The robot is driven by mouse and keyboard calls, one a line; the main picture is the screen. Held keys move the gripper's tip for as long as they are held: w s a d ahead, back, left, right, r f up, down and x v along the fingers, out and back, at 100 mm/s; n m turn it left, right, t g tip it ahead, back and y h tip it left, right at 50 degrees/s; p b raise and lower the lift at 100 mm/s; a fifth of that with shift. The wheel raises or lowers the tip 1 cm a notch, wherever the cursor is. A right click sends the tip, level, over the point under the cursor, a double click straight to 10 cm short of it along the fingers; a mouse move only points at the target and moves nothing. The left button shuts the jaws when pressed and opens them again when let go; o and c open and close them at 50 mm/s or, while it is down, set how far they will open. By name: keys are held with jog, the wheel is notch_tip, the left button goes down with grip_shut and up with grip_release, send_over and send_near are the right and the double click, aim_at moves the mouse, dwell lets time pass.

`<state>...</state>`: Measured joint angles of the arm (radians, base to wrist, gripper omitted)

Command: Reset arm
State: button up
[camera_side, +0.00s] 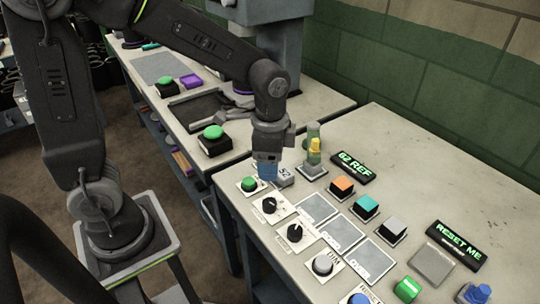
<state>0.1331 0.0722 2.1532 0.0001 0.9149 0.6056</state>
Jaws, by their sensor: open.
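My gripper (268,172) points down over the near left end of the right-hand table, open, beside a green button (249,183). Something blue shows at its tips; I cannot tell if it is part of the gripper or a separate thing. A grey block (284,178) marked "52" stands just right of the tips, partly hidden. A black sign (457,241) reads "RESET ME" in green letters at the table's right. A square grey pad (434,263) lies beside it.
Black dials (270,206), flat grey plates (318,208) and orange, teal and grey cubes (342,187) cover the near table. The table's far side is clear. Another bench (240,150) stands left.

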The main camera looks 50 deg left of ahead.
jog(key=shift+r, duration=0.45)
jog(key=s+a+r+n+t, duration=0.4)
jog(key=s+r+n, duration=0.4)
jog(key=s, duration=0.3)
jog(key=shift+a+r+t, duration=0.15)
jog(key=shift+r+t, duration=0.35)
jog(key=shift+t, duration=0.3)
